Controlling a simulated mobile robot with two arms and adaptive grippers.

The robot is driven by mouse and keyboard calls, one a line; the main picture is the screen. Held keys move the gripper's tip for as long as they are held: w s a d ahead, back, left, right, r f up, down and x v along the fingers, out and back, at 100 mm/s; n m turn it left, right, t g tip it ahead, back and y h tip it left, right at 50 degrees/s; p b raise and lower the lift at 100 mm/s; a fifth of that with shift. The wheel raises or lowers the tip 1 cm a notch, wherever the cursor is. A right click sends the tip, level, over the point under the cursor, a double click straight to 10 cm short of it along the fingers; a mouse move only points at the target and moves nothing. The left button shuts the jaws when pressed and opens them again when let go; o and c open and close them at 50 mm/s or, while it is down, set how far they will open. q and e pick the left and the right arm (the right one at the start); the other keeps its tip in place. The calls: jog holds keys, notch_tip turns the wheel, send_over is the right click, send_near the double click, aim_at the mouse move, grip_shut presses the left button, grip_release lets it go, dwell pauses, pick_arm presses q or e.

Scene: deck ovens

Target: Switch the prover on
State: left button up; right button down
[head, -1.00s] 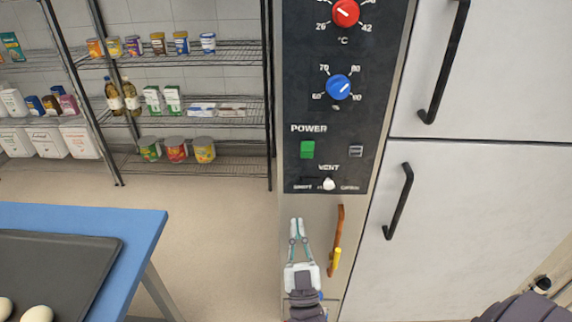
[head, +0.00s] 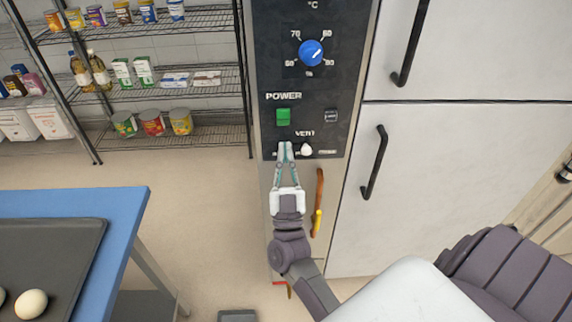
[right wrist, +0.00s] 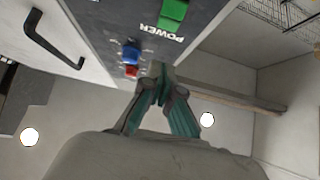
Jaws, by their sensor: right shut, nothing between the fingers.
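The prover's dark control panel (head: 312,75) fills the upper middle of the head view. Its green power switch (head: 283,117) sits under the word POWER and also shows at the top of the right wrist view (right wrist: 174,14). My right gripper (head: 285,146) is shut and empty, its fingertips just below the switch in the head view, over the panel's lower edge. In the right wrist view the closed fingertips (right wrist: 160,80) point towards the panel, with the switch beyond them. Whether the tips touch the panel cannot be told. My left gripper is out of view.
A white vent knob (head: 306,149) is close right of the fingertips. A blue knob (head: 311,53) is above. White doors with black handles (head: 375,163) stand to the right. A blue table (head: 118,205) with a dark tray (head: 62,240) is at left, wire shelves (head: 150,80) behind.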

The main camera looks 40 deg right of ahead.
aim_at(283, 117)
jog(key=w+d, duration=0.1)
jog(key=w+d+r+p, duration=0.1)
jog(key=w, duration=0.1)
jog(key=w+d+r, duration=0.1)
jog(key=w, duration=0.1)
jog(key=shift+w+d+r+p, duration=0.2)
jog(key=shift+w+p, duration=0.05)
jog(key=shift+p, duration=0.05)
